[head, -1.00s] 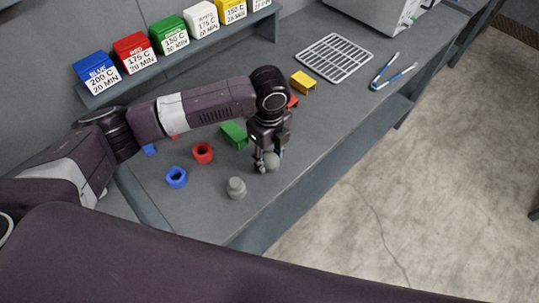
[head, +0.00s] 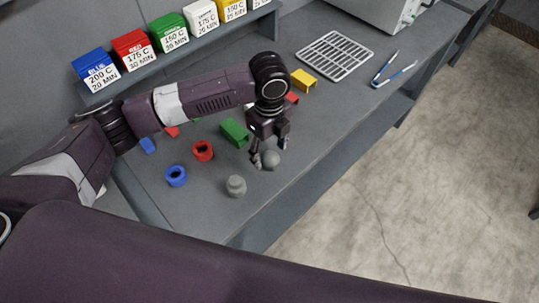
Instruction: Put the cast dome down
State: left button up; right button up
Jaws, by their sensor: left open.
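The cast dome (head: 271,160) is a small grey rounded piece resting on the grey bench (head: 310,135), near its front edge. My left gripper (head: 266,158) points down just behind and above the dome. Its fingers are open and partly beside the dome; I cannot tell whether they touch it. My right gripper is not in view.
A grey knobbed casting (head: 236,186), a blue ring (head: 176,176) and a red ring (head: 203,151) stand to the left. A green block (head: 235,133) and a yellow block (head: 303,81) lie behind. A wire rack (head: 335,55) and blue-handled tongs (head: 394,69) lie farther right.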

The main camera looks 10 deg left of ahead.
aim_at(270, 155)
pick_arm(q)
notch_tip(270, 155, up, 10)
jog(key=b, duration=0.1)
jog(key=shift+f+b, duration=0.15)
jog(key=shift+b, duration=0.25)
